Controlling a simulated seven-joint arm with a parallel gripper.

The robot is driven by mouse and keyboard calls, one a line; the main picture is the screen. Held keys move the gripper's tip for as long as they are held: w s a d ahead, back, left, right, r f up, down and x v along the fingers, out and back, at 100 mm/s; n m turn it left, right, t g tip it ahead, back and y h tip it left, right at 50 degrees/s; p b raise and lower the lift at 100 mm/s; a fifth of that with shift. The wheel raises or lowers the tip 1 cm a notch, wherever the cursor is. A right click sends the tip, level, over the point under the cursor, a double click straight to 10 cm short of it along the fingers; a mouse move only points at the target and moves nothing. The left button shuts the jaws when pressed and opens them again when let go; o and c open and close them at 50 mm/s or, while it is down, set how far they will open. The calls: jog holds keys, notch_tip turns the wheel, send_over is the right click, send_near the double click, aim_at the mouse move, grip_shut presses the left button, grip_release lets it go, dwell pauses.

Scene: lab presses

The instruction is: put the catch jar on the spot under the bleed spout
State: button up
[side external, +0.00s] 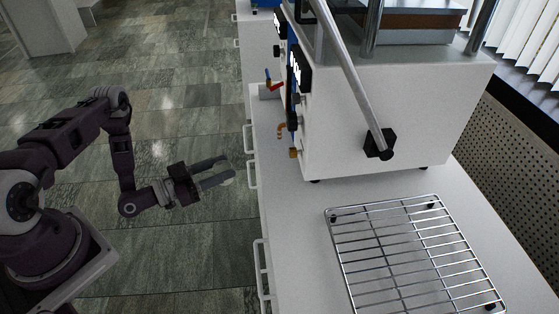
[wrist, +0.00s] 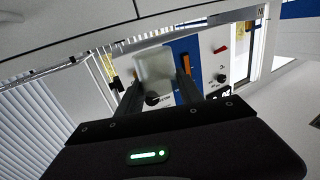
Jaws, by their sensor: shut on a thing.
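My gripper (side external: 213,173) is over the floor to the left of the bench, its fingers pointing toward the bench. It is shut on the catch jar, a pale, translucent thing between the fingertips (side external: 228,177). In the wrist view the jar (wrist: 154,68) shows as a whitish, see-through block between the two dark fingers.
A wire rack (side external: 382,231) stands on the white bench (side external: 295,235) in front of the press. A long metal lever (side external: 352,75) slants down over the press. A red-handled part (side external: 274,86) sits farther back. Drawer handles (side external: 252,172) project from the bench's left side.

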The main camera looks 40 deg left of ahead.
jog(key=x, duration=1.7)
jog(key=shift+w, duration=0.35)
jog(key=shift+w+f, duration=0.1)
jog(key=shift+f, duration=0.5)
jog(key=shift+a+f, duration=0.1)
jog(key=shift+f, duration=0.1)
jog(key=shift+f, duration=0.2)
jog(key=o, duration=1.4)
